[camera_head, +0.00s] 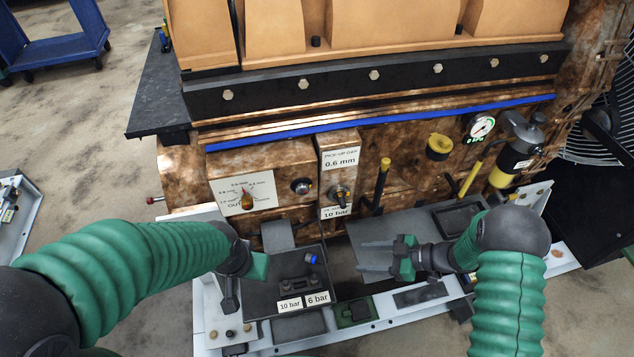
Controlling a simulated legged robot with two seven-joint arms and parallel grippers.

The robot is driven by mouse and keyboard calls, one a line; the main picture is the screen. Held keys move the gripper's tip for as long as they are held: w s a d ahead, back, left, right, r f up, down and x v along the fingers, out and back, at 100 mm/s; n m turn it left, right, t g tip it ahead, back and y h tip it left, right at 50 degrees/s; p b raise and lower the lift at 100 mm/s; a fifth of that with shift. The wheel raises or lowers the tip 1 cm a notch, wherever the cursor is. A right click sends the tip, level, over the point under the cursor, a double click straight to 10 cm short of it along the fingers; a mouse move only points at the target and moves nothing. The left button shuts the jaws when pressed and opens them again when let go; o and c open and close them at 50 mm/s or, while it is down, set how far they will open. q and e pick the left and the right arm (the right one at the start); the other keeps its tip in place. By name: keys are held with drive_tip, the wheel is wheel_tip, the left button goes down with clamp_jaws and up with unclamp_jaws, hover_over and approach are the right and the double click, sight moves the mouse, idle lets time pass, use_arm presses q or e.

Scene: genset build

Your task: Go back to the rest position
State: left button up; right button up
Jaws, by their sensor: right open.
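My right gripper (374,258) is open and empty. Its two grey fingers point left over the grey tray surface in front of the engine, and nothing is between them. My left gripper (246,280) is at the left, beside and over the dark box with the "10 bar" and "6 bar" labels (302,301). It is seen mostly from behind, so its jaw opening is unclear. Both arms have green ribbed sleeves.
The brown engine (290,155) stands behind, with a dial panel (244,192), a "0.6 mm" label, yellow-handled parts and a gauge (481,126). A white-edged tray (375,327) lies in front. A blue cart (60,45) stands far left; open floor lies between.

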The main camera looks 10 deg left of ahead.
drive_tip(key=w+d+r+m+t+h, duration=0.2)
drive_tip(key=w+r+t, duration=0.15)
drive_tip(key=w, duration=0.25)
drive_tip(key=d+r+m+t+h, duration=0.3)
drive_tip(key=d+r+m+h, duration=0.45)
drive_tip(key=d, duration=0.25)
drive_tip(key=s+d+r+m+g+h, duration=0.1)
drive_tip(key=s+m+g, duration=0.2)
drive_tip(key=s, duration=0.7)
drive_tip(key=s+r+m+g+h, duration=0.15)
drive_tip(key=s+m, duration=0.25)
drive_tip(key=s, duration=0.7)
wheel_tip(320, 180, up, 16)
drive_tip(key=p, duration=1.7)
drive_tip(key=shift+w+r+g, duration=0.15)
drive_tip(key=shift+w+g, duration=0.15)
drive_tip(key=shift+g, duration=0.1)
